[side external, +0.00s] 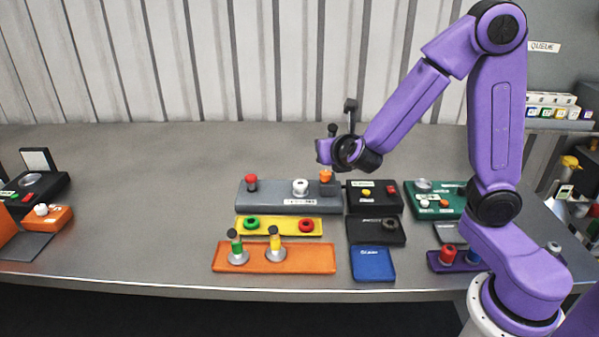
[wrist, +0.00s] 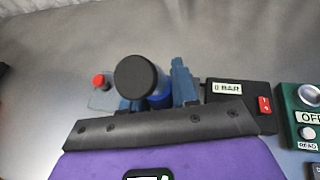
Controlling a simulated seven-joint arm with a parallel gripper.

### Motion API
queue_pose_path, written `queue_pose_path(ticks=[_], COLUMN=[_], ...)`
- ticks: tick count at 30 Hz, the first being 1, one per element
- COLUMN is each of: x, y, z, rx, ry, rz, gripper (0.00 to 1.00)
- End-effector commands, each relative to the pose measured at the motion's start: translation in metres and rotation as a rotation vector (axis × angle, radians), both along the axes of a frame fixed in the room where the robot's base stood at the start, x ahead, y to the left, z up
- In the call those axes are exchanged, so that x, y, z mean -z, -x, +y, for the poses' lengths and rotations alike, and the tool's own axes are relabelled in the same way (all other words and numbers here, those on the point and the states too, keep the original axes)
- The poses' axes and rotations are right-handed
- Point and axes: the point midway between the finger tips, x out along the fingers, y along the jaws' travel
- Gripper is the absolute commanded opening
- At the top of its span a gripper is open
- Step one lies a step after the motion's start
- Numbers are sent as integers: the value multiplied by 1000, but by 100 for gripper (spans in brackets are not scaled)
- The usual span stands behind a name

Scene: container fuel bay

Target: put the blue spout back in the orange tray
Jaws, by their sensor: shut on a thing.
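My gripper (side external: 328,151) is above the right end of a grey panel box (side external: 270,207) in the side view. In the wrist view its fingers (wrist: 157,90) are shut on the blue spout (wrist: 160,98), whose round black cap faces the camera. The cap also shows above the gripper in the side view; the spout's lower end is hard to make out. The orange tray (side external: 318,258) lies at the front edge of the bench. A green-banded spout (side external: 237,246) and a yellow-banded spout (side external: 275,244) stand upright in it, with bare room to their right.
A yellow tray (side external: 278,227) with a green ring and a red ring lies between the grey box and the orange tray. An orange piece (side external: 326,176) shows just below my gripper. Black (side external: 374,197) and green (side external: 437,199) boxes and a blue pad (side external: 373,264) are to the right.

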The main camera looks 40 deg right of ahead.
Motion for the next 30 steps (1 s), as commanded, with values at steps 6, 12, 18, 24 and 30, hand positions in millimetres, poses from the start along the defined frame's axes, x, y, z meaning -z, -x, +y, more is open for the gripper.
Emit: queue_pose_path(ticks=[6,12,18,24,30], x=[18,40,62,70,88], y=[-38,-65,-84,-92,-103], z=[-3,-4,-5,-4,-5], rx=[4,3,2,1,0], ry=[1,3,2,1,2], rz=[1,2,1,-2,1], gripper=[0,0,0,0,0])
